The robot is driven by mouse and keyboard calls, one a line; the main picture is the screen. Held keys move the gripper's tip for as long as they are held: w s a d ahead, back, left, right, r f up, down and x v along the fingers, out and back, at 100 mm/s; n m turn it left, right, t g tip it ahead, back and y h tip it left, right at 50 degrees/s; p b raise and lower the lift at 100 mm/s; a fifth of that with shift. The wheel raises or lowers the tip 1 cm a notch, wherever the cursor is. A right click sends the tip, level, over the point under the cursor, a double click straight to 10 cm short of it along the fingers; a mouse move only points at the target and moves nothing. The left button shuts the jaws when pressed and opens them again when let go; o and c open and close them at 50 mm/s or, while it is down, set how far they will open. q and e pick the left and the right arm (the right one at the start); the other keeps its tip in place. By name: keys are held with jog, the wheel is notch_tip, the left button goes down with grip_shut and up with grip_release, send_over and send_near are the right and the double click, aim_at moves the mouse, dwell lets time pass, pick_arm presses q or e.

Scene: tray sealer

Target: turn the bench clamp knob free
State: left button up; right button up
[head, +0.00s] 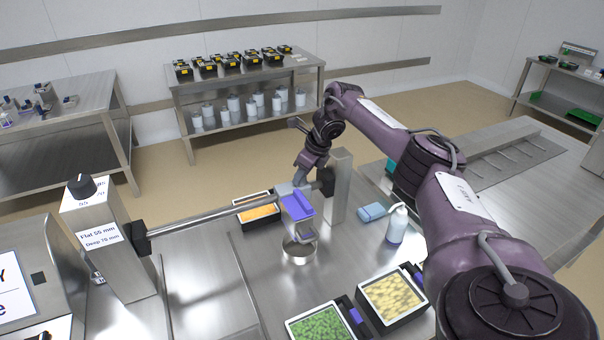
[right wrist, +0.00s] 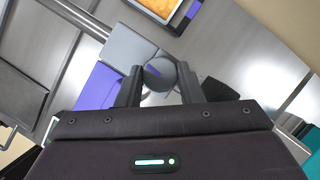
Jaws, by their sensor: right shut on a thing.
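The bench clamp knob (right wrist: 158,74) is a small grey round piece between the two dark fingers of my right gripper in the right wrist view. In the head view my right gripper (head: 301,184) reaches down to the clamp at the right part of a horizontal metal rod (head: 215,213), and hides the knob there. The gripper is shut on the knob. A grey-blue clamp block (right wrist: 128,45) lies beside the fingers, and a purple block (head: 298,206) hangs below the rod. My left gripper is not in view.
The rod runs from a left post (head: 105,235) to a steel upright (head: 340,185). A round metal ring (head: 299,250) stands below the clamp. Food trays, such as the yellow one (head: 391,297), and a white bottle (head: 397,226) stand nearby. Bare bench lies left of the ring.

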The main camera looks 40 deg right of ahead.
dwell(0.4)
jog(key=o, duration=1)
jog(key=v, duration=0.8)
jog(key=shift+b, duration=0.35)
jog(key=shift+w+f, duration=0.1)
